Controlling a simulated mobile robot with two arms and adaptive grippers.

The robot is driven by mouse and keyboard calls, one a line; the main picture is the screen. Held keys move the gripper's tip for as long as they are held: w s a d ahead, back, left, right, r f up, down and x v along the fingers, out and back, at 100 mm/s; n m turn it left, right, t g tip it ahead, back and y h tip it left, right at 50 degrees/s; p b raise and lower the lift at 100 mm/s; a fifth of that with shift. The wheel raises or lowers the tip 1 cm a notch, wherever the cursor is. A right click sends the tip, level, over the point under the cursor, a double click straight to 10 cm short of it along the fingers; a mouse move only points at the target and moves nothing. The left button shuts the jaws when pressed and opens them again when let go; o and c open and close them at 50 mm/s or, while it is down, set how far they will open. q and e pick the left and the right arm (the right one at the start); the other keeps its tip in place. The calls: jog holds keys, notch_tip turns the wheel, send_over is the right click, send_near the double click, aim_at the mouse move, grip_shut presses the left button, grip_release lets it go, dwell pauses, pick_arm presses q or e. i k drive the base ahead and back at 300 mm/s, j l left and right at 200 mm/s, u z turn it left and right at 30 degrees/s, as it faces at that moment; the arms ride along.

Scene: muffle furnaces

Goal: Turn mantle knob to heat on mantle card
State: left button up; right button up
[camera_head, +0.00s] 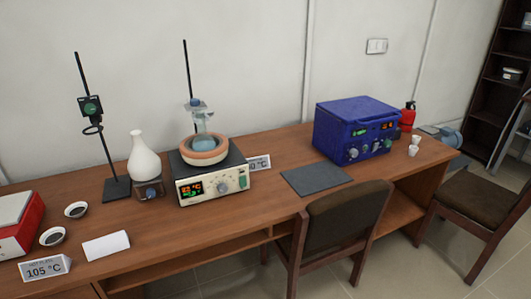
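A round orange-brown mantle bowl (205,158) sits on a dark-topped heater box (187,173) and holds a clear flask (204,142) with bluish liquid. The box's cream front has a lit display (191,187), apparently 23 °C, a pale knob (222,188) and a greenish knob (243,182). The knobs' settings are too small to read. A white card (260,162) stands behind the box's right side. Its left part is hidden and only "0 °C" shows. Neither of my grippers is in view.
A white flask (144,160) on a small knobbed base stands left, beside a stand (117,188). A card (45,267) reads "105 °C". A grey mat (316,180) and a blue instrument (354,128) are right. A chair (340,230) stands at the front edge.

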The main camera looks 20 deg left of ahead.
aim_at(221, 188)
jog(key=j+u, duration=0.15)
jog(key=u, duration=1)
jog(key=k, duration=0.05)
